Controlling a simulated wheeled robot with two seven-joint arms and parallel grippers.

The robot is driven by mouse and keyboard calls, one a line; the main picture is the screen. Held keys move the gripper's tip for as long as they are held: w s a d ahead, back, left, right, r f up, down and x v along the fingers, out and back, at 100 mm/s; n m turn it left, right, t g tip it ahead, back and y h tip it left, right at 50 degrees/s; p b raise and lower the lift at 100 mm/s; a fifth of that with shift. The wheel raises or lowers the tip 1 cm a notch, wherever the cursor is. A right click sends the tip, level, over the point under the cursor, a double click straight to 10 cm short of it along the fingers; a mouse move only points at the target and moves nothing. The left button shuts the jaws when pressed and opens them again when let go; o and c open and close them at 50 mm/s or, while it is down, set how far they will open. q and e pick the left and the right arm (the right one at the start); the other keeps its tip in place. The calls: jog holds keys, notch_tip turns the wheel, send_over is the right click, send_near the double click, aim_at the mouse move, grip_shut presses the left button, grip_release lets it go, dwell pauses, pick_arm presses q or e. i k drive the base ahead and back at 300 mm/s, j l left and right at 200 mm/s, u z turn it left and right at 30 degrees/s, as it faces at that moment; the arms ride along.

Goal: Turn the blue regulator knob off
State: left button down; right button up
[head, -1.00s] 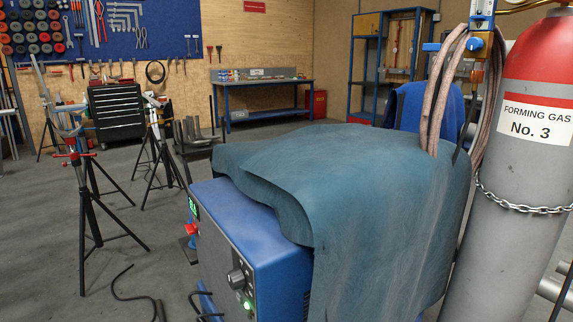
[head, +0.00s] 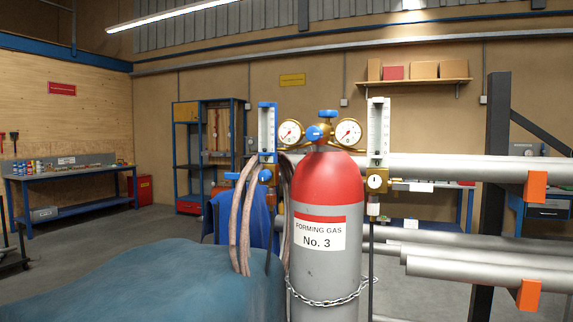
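A blue round regulator knob (head: 316,133) faces me at the centre of a brass twin-gauge regulator on top of the gas cylinder. A left gauge (head: 291,133) and a right gauge (head: 348,132) flank it. A smaller blue knob (head: 328,114) sits just above. The cylinder (head: 318,265) is grey with a red shoulder and reads "FORMING GAS No. 3". Another blue knob (head: 265,175) is under the left flowmeter (head: 267,129). Whether the regulator knob is on or off cannot be told. Neither of my grippers is in view.
A chain (head: 330,303) wraps the cylinder. Coiled hoses (head: 238,225) hang at its left, above a blue-green cover (head: 150,285). A right flowmeter (head: 378,130) stands beside the regulator. Long metal pipes (head: 480,267) on a rack fill the right. Open floor shows at left.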

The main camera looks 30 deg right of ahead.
aim_at(314, 134)
jog(key=z, duration=1.1)
